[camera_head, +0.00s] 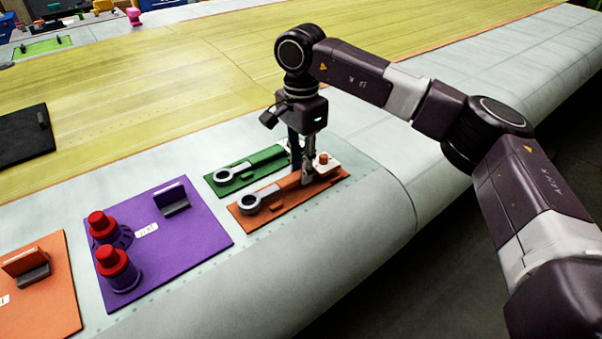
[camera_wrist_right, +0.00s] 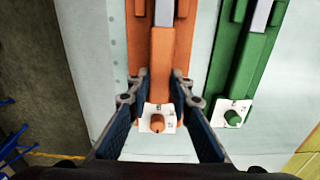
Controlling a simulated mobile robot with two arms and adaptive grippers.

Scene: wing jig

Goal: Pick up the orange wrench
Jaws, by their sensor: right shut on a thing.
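The orange wrench (camera_head: 259,201) has a grey ring head and an orange handle. It lies along an orange mat (camera_head: 330,183) on the pale wing surface, with its ring toward the left. My right gripper (camera_head: 304,178) points down over the handle's right end and is shut on it. In the right wrist view, the fingers (camera_wrist_right: 158,88) stand on both sides of the orange handle (camera_wrist_right: 161,62), just beyond a white plate with an orange knob (camera_wrist_right: 157,124). I cannot tell any lift from the mat. My left gripper is not in view.
A green wrench (camera_head: 234,171) lies on a green mat (camera_head: 215,187) close behind. A purple mat (camera_head: 190,246) with two red-topped purple pieces (camera_head: 118,268) is to the left. Further left are an orange mat (camera_head: 60,300) and a black one (camera_head: 22,142). The wing's curved edge is in front.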

